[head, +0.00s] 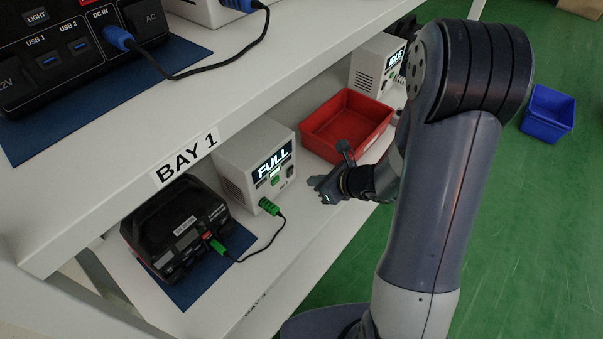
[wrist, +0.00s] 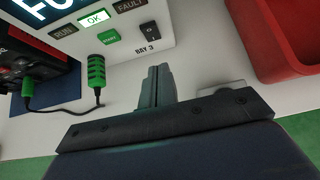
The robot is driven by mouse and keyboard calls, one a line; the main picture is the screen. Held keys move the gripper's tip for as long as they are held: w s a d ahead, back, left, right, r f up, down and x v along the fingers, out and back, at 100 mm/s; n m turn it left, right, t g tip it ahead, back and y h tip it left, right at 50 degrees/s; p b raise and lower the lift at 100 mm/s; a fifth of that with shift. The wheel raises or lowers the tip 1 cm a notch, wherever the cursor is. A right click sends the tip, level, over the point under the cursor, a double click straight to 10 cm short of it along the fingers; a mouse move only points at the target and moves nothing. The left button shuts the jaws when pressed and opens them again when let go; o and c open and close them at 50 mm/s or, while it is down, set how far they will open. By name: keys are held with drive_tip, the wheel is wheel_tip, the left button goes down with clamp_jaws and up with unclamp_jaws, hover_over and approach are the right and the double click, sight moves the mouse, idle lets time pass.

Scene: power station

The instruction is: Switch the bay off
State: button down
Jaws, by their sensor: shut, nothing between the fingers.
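A white charger (head: 232,170) with a lit FULL display stands on the lower shelf; its display also shows in the wrist view (wrist: 30,22). In the wrist view its front carries a lit OK lamp (wrist: 95,18), a green START button (wrist: 109,39) and a small black rocker switch (wrist: 150,32) above the label BAY 3. A green plug (wrist: 96,72) sits at its front, its cable running to a black power pack (head: 178,228) on a blue mat. My gripper (head: 318,184) is shut and empty, in front of the charger; its fingertips (wrist: 157,70) show below the switch, apparently clear of it.
A red bin (head: 312,128) stands right of the charger, with another charger (head: 367,68) reading IDLE beyond. The upper shelf (head: 215,112), labelled BAY 1, overhangs on the left. A blue bin (head: 547,113) sits on the green floor.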

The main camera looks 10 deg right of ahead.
sight(292, 167)
drive_tip(key=shift+w+a+f+p, duration=0.15)
drive_tip(key=shift+w+a+p, duration=0.4)
drive_tip(key=shift+w+a, duration=1.2)
drive_tip(key=shift+w+a+r+p, duration=0.2)
drive_tip(key=shift+a+r+p, duration=0.1)
drive_tip(key=shift+p, duration=0.55)
drive_tip(key=shift+d+f, duration=0.1)
drive_tip(key=shift+f, duration=0.1)
drive_tip(key=shift+r, duration=0.15)
drive_tip(key=shift+r+p, duration=0.3)
drive_tip(key=shift+r, duration=0.35)
